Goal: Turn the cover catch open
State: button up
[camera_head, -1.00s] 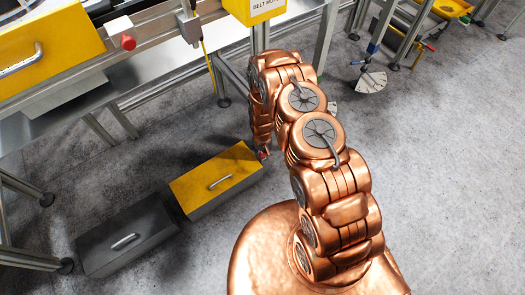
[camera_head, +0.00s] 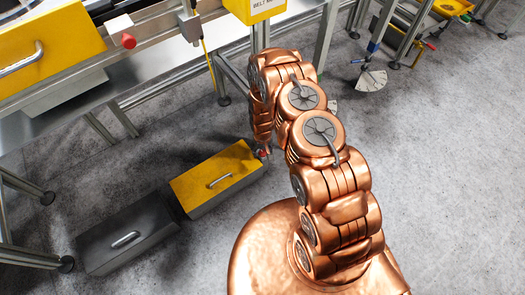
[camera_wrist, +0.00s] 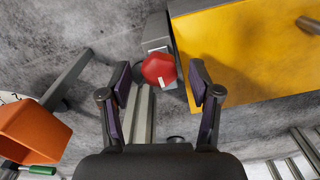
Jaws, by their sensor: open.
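A red knob (camera_wrist: 158,70) with a white mark sits on a grey block beside a yellow surface (camera_wrist: 245,50) in the wrist view. My gripper (camera_wrist: 159,84) is open, its two fingers on either side of the knob's near edge; I cannot tell whether they touch it. In the head view my gripper is mostly hidden behind my copper arm, and a small red spot (camera_head: 263,153) shows at the right end of a yellow-lidded box (camera_head: 218,178) on the floor. Another red knob (camera_head: 128,41) shows on the rail by the large yellow cover (camera_head: 50,45).
A dark grey box (camera_head: 126,235) with a handle stands left of the yellow-lidded box. The bench frame (camera_head: 165,92) with its legs runs across the back. An orange box (camera_wrist: 32,130) and a green handle (camera_wrist: 38,170) show at the wrist view's left.

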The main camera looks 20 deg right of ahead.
aim_at(263, 152)
jog(key=shift+r, duration=0.1)
jog(key=shift+r, duration=3.7)
